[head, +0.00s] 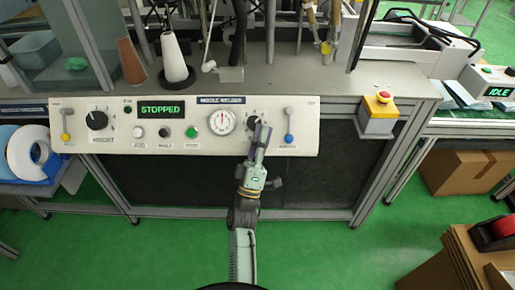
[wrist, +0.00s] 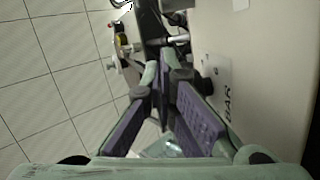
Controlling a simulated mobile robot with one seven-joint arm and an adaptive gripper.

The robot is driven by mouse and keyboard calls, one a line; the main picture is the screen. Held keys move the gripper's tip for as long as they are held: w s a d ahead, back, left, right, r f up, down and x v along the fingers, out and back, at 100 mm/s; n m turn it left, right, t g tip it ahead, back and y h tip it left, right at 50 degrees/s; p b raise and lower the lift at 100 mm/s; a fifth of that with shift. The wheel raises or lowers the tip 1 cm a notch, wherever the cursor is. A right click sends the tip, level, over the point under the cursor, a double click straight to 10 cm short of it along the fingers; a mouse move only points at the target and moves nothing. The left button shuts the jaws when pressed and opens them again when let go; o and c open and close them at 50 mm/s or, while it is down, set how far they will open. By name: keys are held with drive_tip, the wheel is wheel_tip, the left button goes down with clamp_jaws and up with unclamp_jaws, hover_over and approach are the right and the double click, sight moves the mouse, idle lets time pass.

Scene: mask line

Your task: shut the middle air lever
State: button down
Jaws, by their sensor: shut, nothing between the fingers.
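My gripper (head: 262,130) is shut and empty in front of the right part of the white control panel (head: 180,143). It stands between the round white gauge (head: 222,122) and a blue-ended lever (head: 289,125). A dark round knob (head: 252,122) is partly hidden behind my fingertips. A yellow-ended lever (head: 65,124) is at the panel's far left. I cannot make out a middle air lever; my gripper may hide it. In the wrist view my purple-padded fingers (wrist: 167,78) converge beside a pale surface with a plate reading "BAR" (wrist: 222,90).
The panel's green display (head: 160,108) reads STOPPED. A white cone (head: 174,55) and a brown cone (head: 130,60) stand on the bench. A red emergency button (head: 384,97) on a yellow box is to the right.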

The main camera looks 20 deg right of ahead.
sight(289, 123)
drive_tip(key=shift+s+d+f, duration=0.1)
drive_tip(key=shift+d+f, duration=0.05)
drive_tip(key=shift+d, duration=0.45)
drive_tip(key=shift+s+d+f, duration=0.15)
drive_tip(key=shift+d, duration=0.45)
drive_tip(key=shift+s+d+f, duration=0.1)
drive_tip(key=shift+d+f, duration=0.05)
drive_tip(key=shift+d, duration=0.45)
